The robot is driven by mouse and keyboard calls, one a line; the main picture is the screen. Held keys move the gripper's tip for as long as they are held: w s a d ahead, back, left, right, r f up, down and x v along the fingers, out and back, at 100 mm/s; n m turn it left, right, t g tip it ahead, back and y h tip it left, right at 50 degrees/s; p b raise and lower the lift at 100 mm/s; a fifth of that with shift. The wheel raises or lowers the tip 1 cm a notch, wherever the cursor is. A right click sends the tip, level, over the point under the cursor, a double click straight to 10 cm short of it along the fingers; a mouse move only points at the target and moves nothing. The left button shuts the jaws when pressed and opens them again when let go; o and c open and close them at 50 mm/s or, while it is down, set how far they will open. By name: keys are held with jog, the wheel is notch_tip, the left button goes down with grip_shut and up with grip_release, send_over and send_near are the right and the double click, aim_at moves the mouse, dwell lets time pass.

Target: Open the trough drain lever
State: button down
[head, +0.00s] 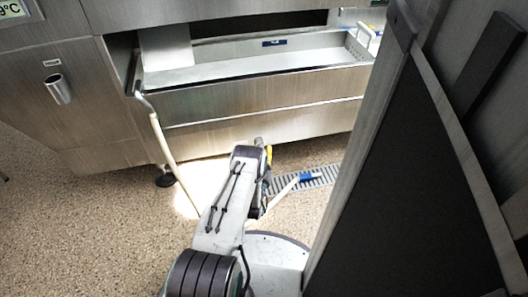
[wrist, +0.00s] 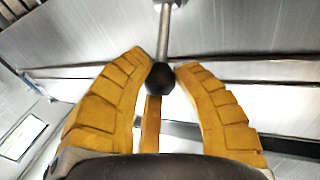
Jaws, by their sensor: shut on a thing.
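The drain lever (wrist: 163,32) shows in the wrist view as a thin metal rod with a black ball knob at its near end. In the head view my gripper (head: 268,154) shows only as a bit of yellow beyond my arm, low at the front of the steel trough (head: 265,96). My arm hides the lever there.
A pale hose (head: 164,150) hangs from a metal pipe left of my arm. A blue-and-white tool (head: 302,178) lies by the floor grate (head: 325,176). A large dark panel (head: 405,190) blocks the right side. Speckled floor (head: 75,215) is clear at left.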

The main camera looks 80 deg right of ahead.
jog(key=shift+s+a+f+m+h+b, duration=0.1)
jog(key=shift+a+f+m+h+b, duration=0.2)
jog(key=shift+f+h+b, duration=0.35)
jog(key=c, duration=0.9)
grip_release()
jog(key=shift+h, duration=0.25)
jog(key=shift+r, duration=0.15)
jog(key=shift+r, duration=4.9)
jog(key=shift+c, duration=0.6)
